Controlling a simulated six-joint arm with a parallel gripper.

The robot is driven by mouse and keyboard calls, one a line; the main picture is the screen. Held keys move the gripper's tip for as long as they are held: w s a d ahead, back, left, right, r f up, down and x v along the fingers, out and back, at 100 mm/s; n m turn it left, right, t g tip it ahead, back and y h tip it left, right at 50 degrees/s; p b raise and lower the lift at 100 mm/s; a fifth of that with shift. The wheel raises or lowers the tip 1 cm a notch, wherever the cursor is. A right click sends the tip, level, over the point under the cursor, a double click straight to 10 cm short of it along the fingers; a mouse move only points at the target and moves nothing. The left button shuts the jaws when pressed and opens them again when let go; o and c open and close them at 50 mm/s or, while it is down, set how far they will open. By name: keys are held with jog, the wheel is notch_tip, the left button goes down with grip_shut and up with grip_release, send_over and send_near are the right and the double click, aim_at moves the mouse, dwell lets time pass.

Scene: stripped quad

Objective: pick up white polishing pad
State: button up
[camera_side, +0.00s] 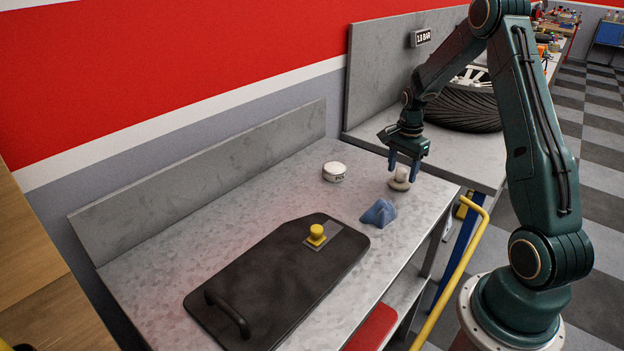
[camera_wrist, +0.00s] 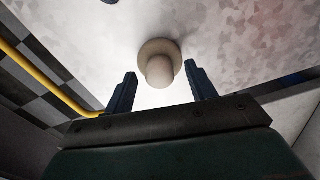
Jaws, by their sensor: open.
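The white polishing pad (camera_side: 399,180) is a pale disc with a rounded knob on top. It sits on the grey metal bench near its right end in the side view. My gripper (camera_side: 403,171) is just above it, pointing down, with its blue fingers apart on either side of the knob. In the wrist view the pad (camera_wrist: 160,60) shows beyond the fingertips, with its knob between the lines of the two fingers of my gripper (camera_wrist: 158,72). The gripper is open and holds nothing. I cannot tell whether either finger touches the knob.
A blue cloth-like wedge (camera_side: 379,213) lies close by, in front of the pad. A round white tin (camera_side: 334,171) stands to the left. A black panel (camera_side: 262,290) with a handle and yellow knob (camera_side: 317,234) covers the bench's front. A tyre (camera_side: 468,108) lies behind.

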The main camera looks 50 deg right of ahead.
jog(key=shift+f, duration=0.6)
jog(key=c, duration=1.1)
